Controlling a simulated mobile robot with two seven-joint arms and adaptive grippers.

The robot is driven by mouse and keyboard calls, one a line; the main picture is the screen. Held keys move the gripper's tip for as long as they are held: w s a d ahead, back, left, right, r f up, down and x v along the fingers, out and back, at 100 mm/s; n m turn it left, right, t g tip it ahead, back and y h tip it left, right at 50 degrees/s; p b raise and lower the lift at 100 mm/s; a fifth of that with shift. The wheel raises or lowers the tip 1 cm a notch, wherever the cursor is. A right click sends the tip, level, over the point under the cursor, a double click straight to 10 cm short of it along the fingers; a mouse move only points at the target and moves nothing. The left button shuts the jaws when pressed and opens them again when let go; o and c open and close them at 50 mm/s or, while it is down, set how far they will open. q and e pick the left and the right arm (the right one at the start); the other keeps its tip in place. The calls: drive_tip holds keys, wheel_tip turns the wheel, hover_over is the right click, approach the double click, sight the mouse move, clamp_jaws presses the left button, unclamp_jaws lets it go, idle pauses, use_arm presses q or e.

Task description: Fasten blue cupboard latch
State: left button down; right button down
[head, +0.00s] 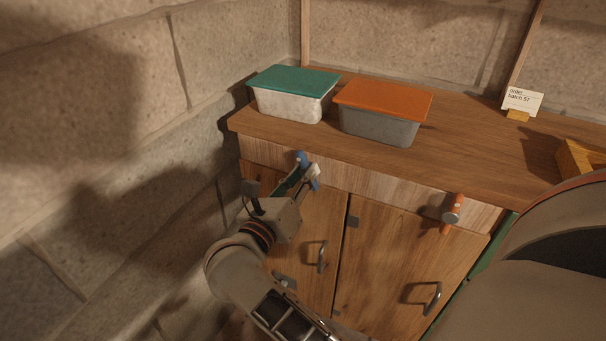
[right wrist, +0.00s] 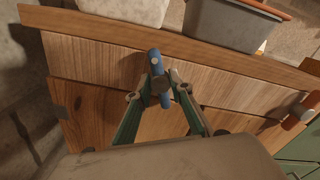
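The blue latch (head: 302,158) is a short bar on the rail above the left cupboard door (head: 318,215). It stands roughly upright, crosswise to the rail, and its lower part is partly hidden by my gripper. In the right wrist view the blue latch (right wrist: 154,61) lies between the fingertips of my right gripper (right wrist: 160,88). In the head view my right gripper (head: 306,177) is right at the latch. Whether its fingers press on the bar or leave a gap is unclear. The doors look shut. My left gripper is not in view.
An orange latch (head: 447,228) sits to the right on the same rail, above the right door (head: 390,265). Two lidded bins, green-topped (head: 290,103) and orange-topped (head: 378,127), stand on the counter (head: 480,150). A stone wall (head: 110,100) is close on the left.

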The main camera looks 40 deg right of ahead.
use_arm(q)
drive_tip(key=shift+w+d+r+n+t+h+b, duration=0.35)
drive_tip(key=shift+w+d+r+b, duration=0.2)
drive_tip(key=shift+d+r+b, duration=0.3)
use_arm(e)
drive_tip(key=m, duration=0.5)
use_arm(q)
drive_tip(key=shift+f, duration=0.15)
use_arm(e)
drive_tip(key=c, duration=1.8)
unclamp_jaws()
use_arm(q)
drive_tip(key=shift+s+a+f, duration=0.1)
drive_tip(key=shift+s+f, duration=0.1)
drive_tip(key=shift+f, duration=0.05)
use_arm(e)
wheel_tip(320, 180, up, 10)
drive_tip(key=shift+r, duration=0.1)
drive_tip(key=shift+s+d, duration=0.1)
drive_tip(key=shift+s, duration=0.05)
